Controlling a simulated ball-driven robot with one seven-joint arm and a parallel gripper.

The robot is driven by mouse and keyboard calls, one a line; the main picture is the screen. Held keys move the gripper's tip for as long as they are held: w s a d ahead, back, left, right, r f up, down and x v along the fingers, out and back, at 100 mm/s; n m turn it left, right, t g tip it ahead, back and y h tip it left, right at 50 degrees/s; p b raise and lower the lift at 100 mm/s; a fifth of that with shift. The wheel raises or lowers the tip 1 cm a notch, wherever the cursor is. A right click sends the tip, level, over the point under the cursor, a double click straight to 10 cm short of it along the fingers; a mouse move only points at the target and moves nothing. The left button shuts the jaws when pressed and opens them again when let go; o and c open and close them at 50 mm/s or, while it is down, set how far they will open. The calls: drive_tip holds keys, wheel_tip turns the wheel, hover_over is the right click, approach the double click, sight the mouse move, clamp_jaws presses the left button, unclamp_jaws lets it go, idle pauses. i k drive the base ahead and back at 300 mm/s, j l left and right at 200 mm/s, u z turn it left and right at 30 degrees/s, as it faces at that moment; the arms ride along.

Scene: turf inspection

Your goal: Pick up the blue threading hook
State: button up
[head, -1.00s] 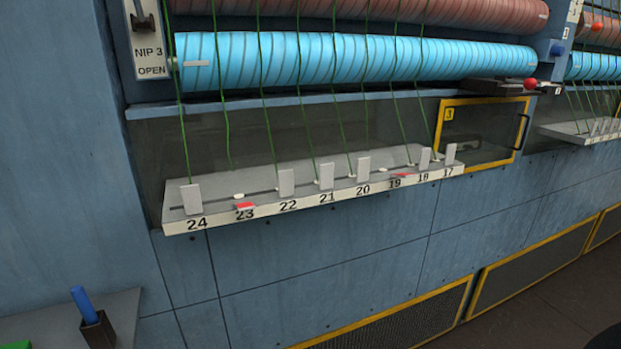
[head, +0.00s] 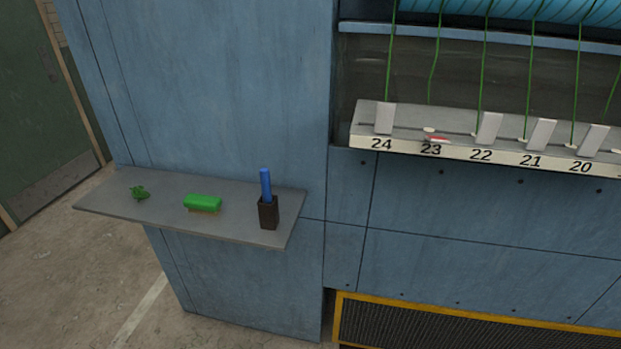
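The blue threading hook (head: 265,185) stands upright in a small dark holder (head: 268,213). Only its blue upper part shows; its lower end is hidden inside the holder. The holder stands near the right end of a grey shelf (head: 240,231) fixed to the blue machine wall. My gripper is not in view.
A green-backed brush (head: 203,202) and a small green tangle (head: 139,192) lie on the shelf left of the holder. A numbered ledge (head: 460,152) with grey tabs and green threads juts out at the upper right. Floor (head: 70,290) is clear at the lower left.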

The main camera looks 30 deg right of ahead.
sight(264, 172)
drive_tip(key=i+l, duration=0.35)
drive_tip(key=l, duration=0.15)
drive_tip(key=i+l, duration=0.3)
drive_tip(key=l, duration=0.2)
